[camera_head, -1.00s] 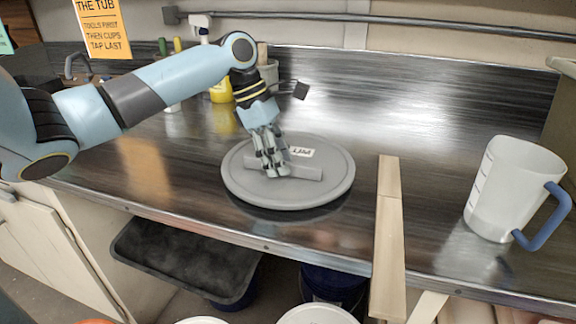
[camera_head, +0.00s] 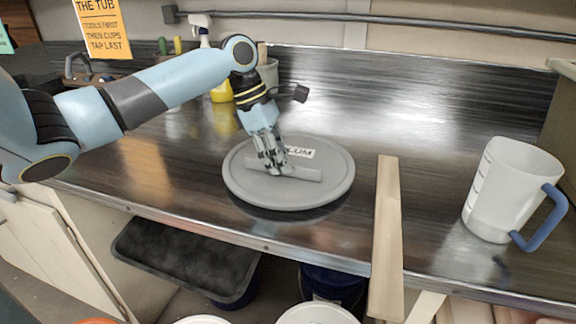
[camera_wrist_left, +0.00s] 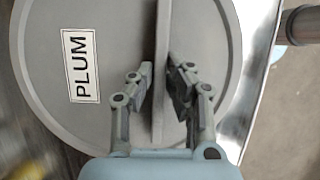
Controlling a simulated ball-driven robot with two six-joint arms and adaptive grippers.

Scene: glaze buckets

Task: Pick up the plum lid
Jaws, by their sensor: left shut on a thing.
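The plum lid (camera_head: 325,185) is a round grey disc with a raised straight grip bar across its middle and a white label, at the centre of the head view over the metal counter. In the left wrist view the lid (camera_wrist_left: 215,60) fills most of the picture, and its label reads PLUM. My left gripper (camera_head: 272,168) comes down from above, its fingers on both sides of the bar, shut on it. The fingers also show in the left wrist view (camera_wrist_left: 160,85). A dark reflection lies under the lid's front edge; I cannot tell its height. My right gripper is out of view.
A wooden strip (camera_head: 387,230) lies right of the lid, across the counter's front edge. A clear jug with a blue handle (camera_head: 508,190) stands further right. Bottles and tools stand behind my left arm. Below the counter are a dark tray (camera_head: 185,255) and pale lids.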

